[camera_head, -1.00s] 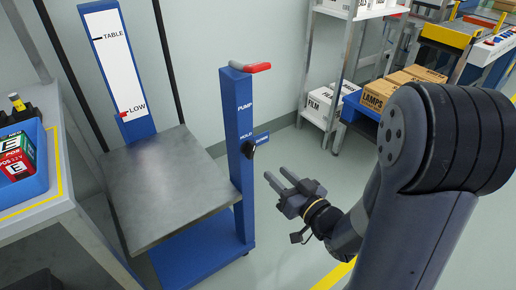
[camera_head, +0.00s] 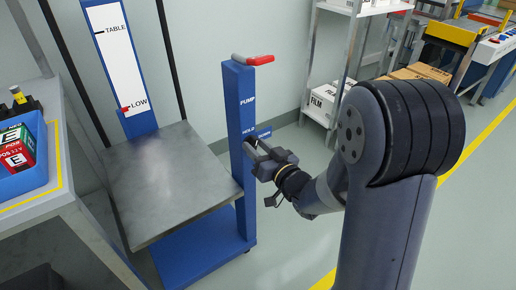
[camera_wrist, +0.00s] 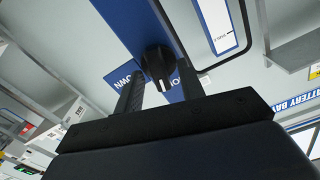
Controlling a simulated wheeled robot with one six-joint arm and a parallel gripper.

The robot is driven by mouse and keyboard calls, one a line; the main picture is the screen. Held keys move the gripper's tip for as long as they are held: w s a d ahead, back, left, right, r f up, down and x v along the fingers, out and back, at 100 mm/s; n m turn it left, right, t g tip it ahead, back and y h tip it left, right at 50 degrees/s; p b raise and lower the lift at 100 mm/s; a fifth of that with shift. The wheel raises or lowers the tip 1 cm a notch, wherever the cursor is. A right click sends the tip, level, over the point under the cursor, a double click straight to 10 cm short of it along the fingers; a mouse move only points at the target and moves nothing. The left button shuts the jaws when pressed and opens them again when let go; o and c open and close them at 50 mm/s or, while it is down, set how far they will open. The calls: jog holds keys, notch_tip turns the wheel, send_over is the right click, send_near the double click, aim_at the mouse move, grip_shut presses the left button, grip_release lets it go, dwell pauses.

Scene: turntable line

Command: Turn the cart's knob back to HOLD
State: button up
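The cart's black knob (camera_wrist: 158,62) is on the blue post (camera_head: 241,110), with PUMP, HOLD and DOWN lettering around it. In the wrist view it shows between my two fingertips, with gaps on both sides; I cannot tell how deep the fingers reach around it. A blue DOWN label (camera_wrist: 124,76) shows left of the knob there, partly covered by a finger. In the head view my gripper (camera_head: 256,150) is at the post and mostly hides the knob. The gripper is open. Which label the knob points at is unclear.
The cart's grey platform (camera_head: 165,190) is left of the post; the scale's red marker (camera_head: 124,109) is at LOW. A red-tipped lever (camera_head: 257,59) tops the post. A table with a blue bin (camera_head: 28,175) stands left, a shelf (camera_head: 345,8) behind right.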

grip_shut()
dwell(0.3)
jog(key=shift+f+n+b, duration=0.2)
jog(key=shift+n+b, duration=0.5)
jog(key=shift+b, duration=0.3)
jog(key=shift+r+n+b, duration=0.2)
jog(key=shift+n+b, duration=0.45)
jog(key=shift+n, duration=0.25)
grip_release()
jog(key=shift+s, duration=0.1)
